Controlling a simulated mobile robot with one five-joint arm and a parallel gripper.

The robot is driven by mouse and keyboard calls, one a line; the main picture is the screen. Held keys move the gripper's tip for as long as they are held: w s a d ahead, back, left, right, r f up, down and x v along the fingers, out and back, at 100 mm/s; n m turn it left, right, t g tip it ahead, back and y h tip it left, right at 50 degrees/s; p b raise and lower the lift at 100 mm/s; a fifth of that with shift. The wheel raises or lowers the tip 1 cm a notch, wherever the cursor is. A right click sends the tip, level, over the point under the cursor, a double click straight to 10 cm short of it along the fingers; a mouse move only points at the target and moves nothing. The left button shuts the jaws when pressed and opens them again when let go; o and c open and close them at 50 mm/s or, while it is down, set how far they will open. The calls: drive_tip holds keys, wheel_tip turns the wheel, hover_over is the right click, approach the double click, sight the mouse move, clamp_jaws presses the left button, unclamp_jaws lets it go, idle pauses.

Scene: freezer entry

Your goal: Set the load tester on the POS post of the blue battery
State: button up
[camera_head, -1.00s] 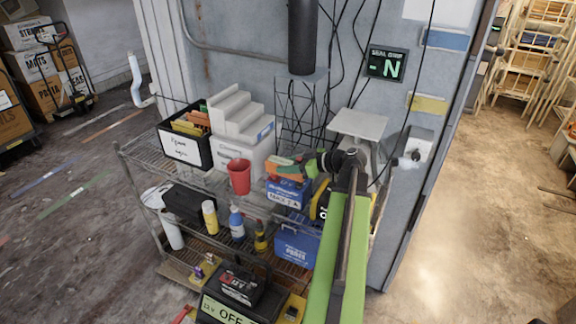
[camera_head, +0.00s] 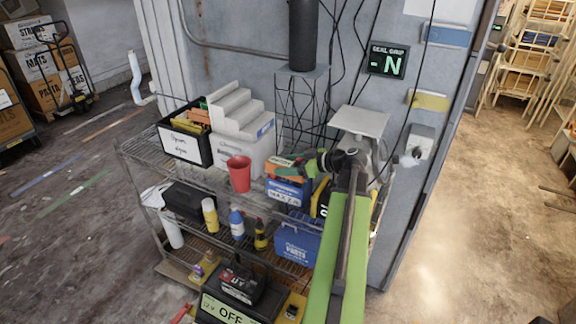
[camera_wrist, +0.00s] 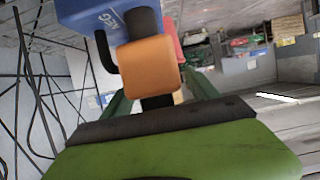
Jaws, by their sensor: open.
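The blue battery (camera_head: 287,193) stands on the upper wire shelf, with white lettering on its front; it also fills the top left of the wrist view (camera_wrist: 85,12). An orange block with black parts, apparently the load tester (camera_head: 281,173), is at the battery's top. In the wrist view the orange block (camera_wrist: 150,68) lies between the green fingers, in front of the blue box. My gripper (camera_head: 292,172) is open around it; whether the fingers touch it is unclear. The POS post is not distinguishable, and I cannot tell whether the tester rests on it.
A red cup (camera_head: 239,174) stands just left of the battery. White stepped blocks (camera_head: 238,110) and a black bin (camera_head: 185,145) are farther left. A grey stand (camera_head: 360,121) is behind my arm. The lower shelf holds bottles and a blue case (camera_head: 297,241).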

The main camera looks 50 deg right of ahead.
drive_tip(key=shift+s, duration=0.1)
drive_tip(key=p+v, duration=0.6)
drive_tip(key=v, duration=1.1)
drive_tip(key=shift+r+p, duration=0.15)
drive_tip(key=shift+p, duration=0.2)
drive_tip(key=shift+s, duration=0.1)
